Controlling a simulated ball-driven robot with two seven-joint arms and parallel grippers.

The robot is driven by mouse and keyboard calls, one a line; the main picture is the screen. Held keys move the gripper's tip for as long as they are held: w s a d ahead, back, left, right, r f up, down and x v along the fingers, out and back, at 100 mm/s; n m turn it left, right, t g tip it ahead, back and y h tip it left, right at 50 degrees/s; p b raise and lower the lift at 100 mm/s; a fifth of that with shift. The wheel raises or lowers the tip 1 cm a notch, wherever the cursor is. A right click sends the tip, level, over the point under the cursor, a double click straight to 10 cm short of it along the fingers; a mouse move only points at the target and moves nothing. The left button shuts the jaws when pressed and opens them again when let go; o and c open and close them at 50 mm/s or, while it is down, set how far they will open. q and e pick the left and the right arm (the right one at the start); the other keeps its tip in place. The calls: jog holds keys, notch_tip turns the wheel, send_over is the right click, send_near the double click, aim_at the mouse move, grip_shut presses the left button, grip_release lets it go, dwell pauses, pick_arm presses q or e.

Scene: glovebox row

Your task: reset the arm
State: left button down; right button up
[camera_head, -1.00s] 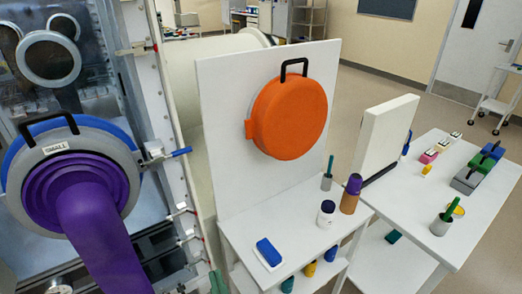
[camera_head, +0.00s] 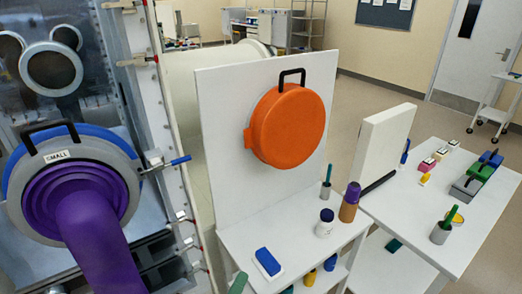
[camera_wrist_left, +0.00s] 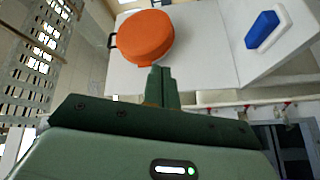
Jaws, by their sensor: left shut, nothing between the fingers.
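My left gripper (camera_wrist_left: 162,88) shows in the left wrist view as a green body with its two fingers together and nothing between them. In that view the fingertips lie in front of the white panel, just below the orange round cover (camera_wrist_left: 147,38). In the head view only a small green piece of my left gripper (camera_head: 238,283) shows at the bottom edge, left of the blue and white block (camera_head: 268,262). The rest of it is out of frame. My right gripper is in neither view.
A glovebox port with a purple sleeve (camera_head: 92,235) and a blue-handled latch (camera_head: 178,161) stands at left. The white upright panel (camera_head: 222,130) carries the orange cover. Bottles, a pen cup (camera_head: 440,233) and small blocks stand on the white tables at right.

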pick_arm(q)
jog(key=s+a+f+m+g+y, duration=0.3)
jog(key=a+f+m+g+y, duration=0.3)
jog(key=a+m, duration=0.4)
jog(key=s+a+m+g+y, duration=0.2)
jog(key=s+a+m+y, duration=0.1)
jog(key=a, duration=0.4)
jog(key=s+a+m+g+y, duration=0.2)
jog(key=s+a+m+y, duration=0.15)
jog(key=a, duration=0.45)
jog(key=s+d+f+g+h+b, duration=0.2)
jog(key=s+f, duration=0.1)
jog(key=f, duration=1.3)
jog(key=s+d+f+g+h+b, duration=0.1)
jog(key=s+d+f+g+h, duration=0.15)
jog(key=f, duration=1.25)
jog(key=s+f+n+g+b, duration=0.2)
jog(key=s+f+n, duration=0.2)
jog(key=s+f, duration=1.3)
jog(key=shift+s+h, duration=0.3)
jog(key=shift+s, duration=0.75)
jog(key=shift+a+f, duration=0.1)
